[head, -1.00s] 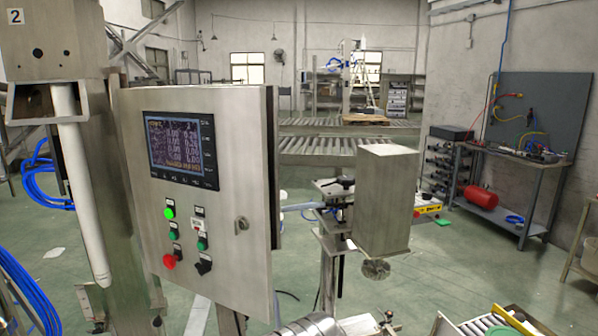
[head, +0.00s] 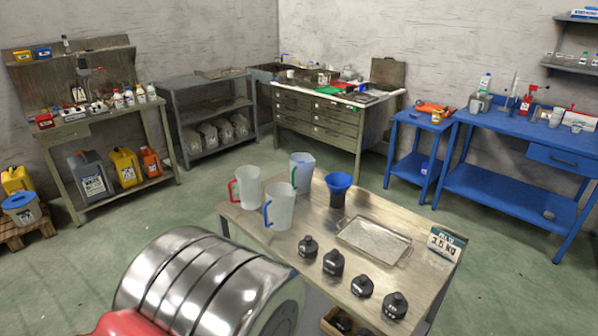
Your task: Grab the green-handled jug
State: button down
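The green-handled jug (head: 303,171) stands upright at the back of a metal-topped table (head: 400,222). It is a translucent jug, with its green handle on its left side. A red-handled jug (head: 249,187) stands to its left and a blue-handled jug (head: 281,206) stands in front of it. A blue funnel (head: 339,184) on a dark container is to its right. No gripper fingers show in the head view, so I cannot see how my gripper stands to the jug.
Several black weights or bottles (head: 333,261) stand along the table's front. A metal tray (head: 374,241) and a "3,5 kg" sign (head: 446,243) are at right. A large shiny ribbed cylinder (head: 205,285) fills the lower left foreground. Blue benches (head: 520,190) stand behind at right.

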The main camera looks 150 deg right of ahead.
aim_at(301, 166)
jog(key=z, duration=0.05)
jog(key=k, duration=0.8)
jog(key=z, duration=4.4)
